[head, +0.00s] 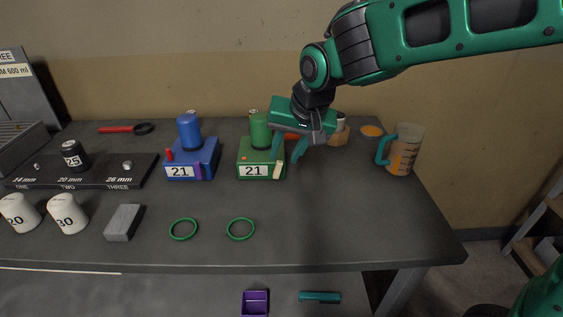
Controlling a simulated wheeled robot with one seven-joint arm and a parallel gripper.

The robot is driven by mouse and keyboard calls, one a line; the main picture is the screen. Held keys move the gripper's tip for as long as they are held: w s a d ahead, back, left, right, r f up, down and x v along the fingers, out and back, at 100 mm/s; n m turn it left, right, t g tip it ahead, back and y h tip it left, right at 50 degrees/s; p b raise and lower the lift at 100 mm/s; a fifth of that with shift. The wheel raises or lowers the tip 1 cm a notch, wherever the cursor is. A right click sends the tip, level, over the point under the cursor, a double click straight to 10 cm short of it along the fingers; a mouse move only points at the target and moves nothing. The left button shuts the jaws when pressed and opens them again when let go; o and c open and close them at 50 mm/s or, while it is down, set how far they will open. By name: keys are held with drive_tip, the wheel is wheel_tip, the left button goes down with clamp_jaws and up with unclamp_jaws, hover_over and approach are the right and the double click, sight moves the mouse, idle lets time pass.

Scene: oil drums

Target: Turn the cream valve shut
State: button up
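A small cream valve lever (277,170) shows on the front right of the green base (247,159), beside its white "21" label. It looks near upright with a slight tilt. A green drum (260,130) stands on that base. My gripper (288,156) hangs over the right side of the green base, just above and to the right of the cream lever. Its two teal fingers are spread apart with nothing visible between them. It partly hides the drum's right side and things behind. Contact with the lever cannot be told.
A blue base (207,157) with a blue drum (189,131) stands to the left. A measuring jug (404,152) of orange liquid is on the right. Two green rings (183,229) (240,229) and a grey block (124,222) lie in front. The table's front right is clear.

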sight(280, 163)
drive_tip(key=shift+x, duration=2.6)
drive_tip(key=shift+c, duration=0.7)
clamp_jaws()
